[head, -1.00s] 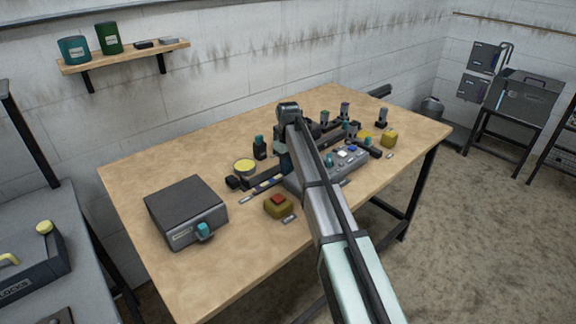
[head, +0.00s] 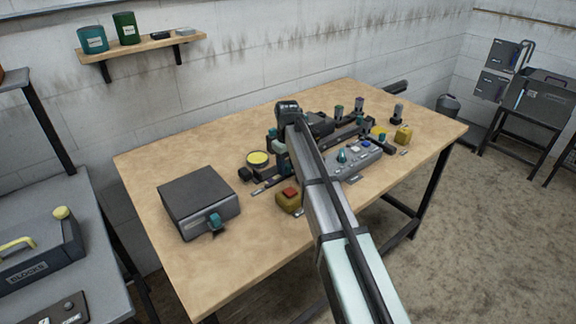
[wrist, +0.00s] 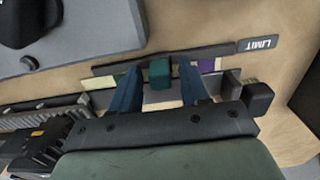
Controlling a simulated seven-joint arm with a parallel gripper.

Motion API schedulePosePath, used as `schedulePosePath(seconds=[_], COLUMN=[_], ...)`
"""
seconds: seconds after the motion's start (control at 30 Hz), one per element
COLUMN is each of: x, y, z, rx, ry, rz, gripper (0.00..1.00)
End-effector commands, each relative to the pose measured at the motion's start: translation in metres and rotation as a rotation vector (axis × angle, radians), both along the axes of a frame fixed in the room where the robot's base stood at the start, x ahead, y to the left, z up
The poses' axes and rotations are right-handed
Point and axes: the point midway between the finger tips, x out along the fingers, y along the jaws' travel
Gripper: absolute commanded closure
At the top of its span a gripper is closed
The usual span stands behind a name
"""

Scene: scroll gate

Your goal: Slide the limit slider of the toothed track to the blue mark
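The limit slider (wrist: 159,73) is a small teal block on a dark rail in the wrist view. My gripper (wrist: 160,92) has its two dark blue fingers apart, one on each side of the slider, with a gap visible at both sides. A strip beside the rail shows pale yellow and green at left and a purple mark (wrist: 206,65) at right. I cannot pick out the blue mark there; the fingers cover parts of the strip. A LIMIT label (wrist: 262,44) lies at the rail's right end. In the head view my gripper (head: 281,168) is at the track's left part, and my arm hides much.
A grey button panel (head: 350,160) stands right of my arm. A yellow box with a red button (head: 289,199) is close in front. A round yellow-topped item (head: 258,159) lies behind the track. A dark box (head: 198,203) stands left; the table's front left is clear.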

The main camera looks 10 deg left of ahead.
Motion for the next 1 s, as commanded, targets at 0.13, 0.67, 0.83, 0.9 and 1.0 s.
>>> schedulePosePath(seconds=[0.13, 0.67, 0.83, 0.9, 1.0], x=[0.000, 0.001, 0.001, 0.001, 0.001], y=[0.000, 0.000, 0.000, 0.000, 0.000], z=[0.000, 0.048, 0.080, 0.093, 0.109], rx=[0.000, 0.001, 0.001, 0.001, 0.000], ry=[0.000, -0.003, -0.002, -0.002, -0.001], rz=[0.000, 0.000, 0.000, 0.000, 0.000], gripper=[0.51, 0.51, 0.51, 0.51, 0.51])
